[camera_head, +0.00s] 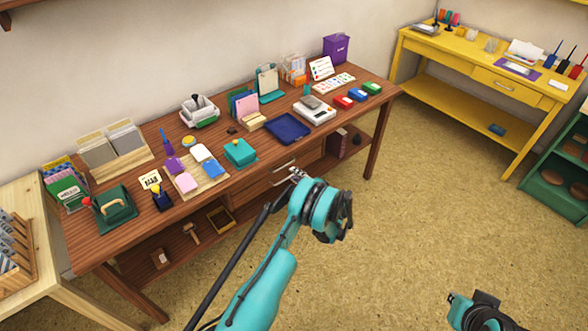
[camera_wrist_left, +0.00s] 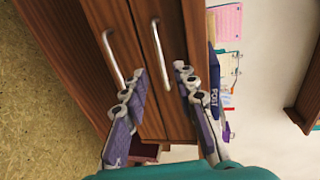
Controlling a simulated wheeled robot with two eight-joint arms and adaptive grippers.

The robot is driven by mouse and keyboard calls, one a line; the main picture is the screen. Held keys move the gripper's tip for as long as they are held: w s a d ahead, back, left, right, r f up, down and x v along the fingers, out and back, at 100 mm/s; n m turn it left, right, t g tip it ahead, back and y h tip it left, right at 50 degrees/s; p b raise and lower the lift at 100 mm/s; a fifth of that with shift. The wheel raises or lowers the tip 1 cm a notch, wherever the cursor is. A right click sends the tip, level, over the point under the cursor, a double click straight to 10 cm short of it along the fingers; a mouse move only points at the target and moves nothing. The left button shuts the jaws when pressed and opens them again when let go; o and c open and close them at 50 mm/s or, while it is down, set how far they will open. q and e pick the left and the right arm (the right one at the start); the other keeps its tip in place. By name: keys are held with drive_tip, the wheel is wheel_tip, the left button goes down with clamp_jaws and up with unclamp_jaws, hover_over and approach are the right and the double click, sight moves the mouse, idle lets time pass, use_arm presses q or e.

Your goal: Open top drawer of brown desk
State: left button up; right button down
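The brown desk (camera_head: 95,243) stands along the wall, with two stacked drawers under its top. The top drawer (camera_wrist_left: 172,30) looks shut, and its metal bar handle (camera_wrist_left: 156,45) shows in the wrist view; a handle also shows in the head view (camera_head: 283,164). The lower drawer has a similar handle (camera_wrist_left: 108,55). My left gripper (camera_wrist_left: 160,72) is open at the drawer fronts, with one finger on each side of the top handle's near end. I cannot tell whether they touch it. In the head view my left gripper (camera_head: 298,175) is partly hidden by its wrist. My right gripper's fingers are not visible.
The desktop holds a blue tray (camera_head: 288,128), a teal box (camera_head: 240,152), inkpads and stamps. An open shelf with a hammer (camera_head: 191,232) lies below. A yellow table (camera_head: 450,90) and green shelf (camera_head: 555,165) stand right. The carpet in front is clear.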

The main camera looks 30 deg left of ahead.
use_arm(q)
drive_tip(key=b+x, duration=0.2)
drive_tip(key=x, duration=0.5)
drive_tip(key=shift+a, duration=0.15)
clamp_jaws()
